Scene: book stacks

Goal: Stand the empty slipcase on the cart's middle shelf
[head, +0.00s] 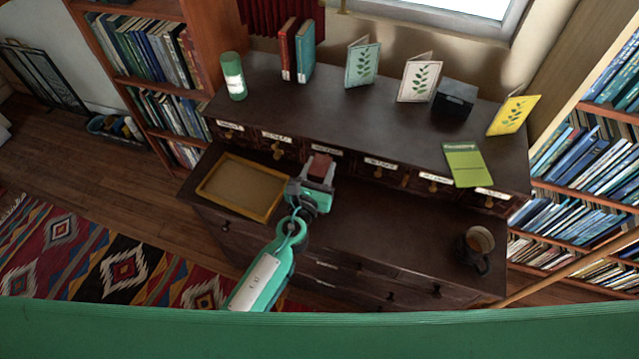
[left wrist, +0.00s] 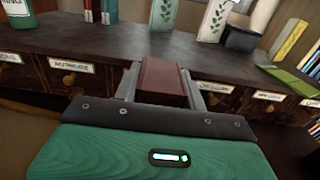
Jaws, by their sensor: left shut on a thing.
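My left gripper (head: 318,185) is above the dark desk, in front of its row of small drawers. It is shut on a reddish-brown box-shaped thing (head: 320,167), which looks like the slipcase. In the left wrist view the slipcase (left wrist: 164,82) sits between the two grey fingers, with a plain reddish-brown face showing. Its open side and whether it is empty cannot be made out. I see no cart in either view. My right gripper is not in view.
The desk's upper top holds a green-and-white cylinder (head: 233,76), two upright books (head: 297,50), standing cards (head: 362,63), a black box (head: 455,98) and a green booklet (head: 464,163). A wooden-framed tray (head: 213,175) and a mug (head: 477,247) are on the lower top. Bookcases flank the desk.

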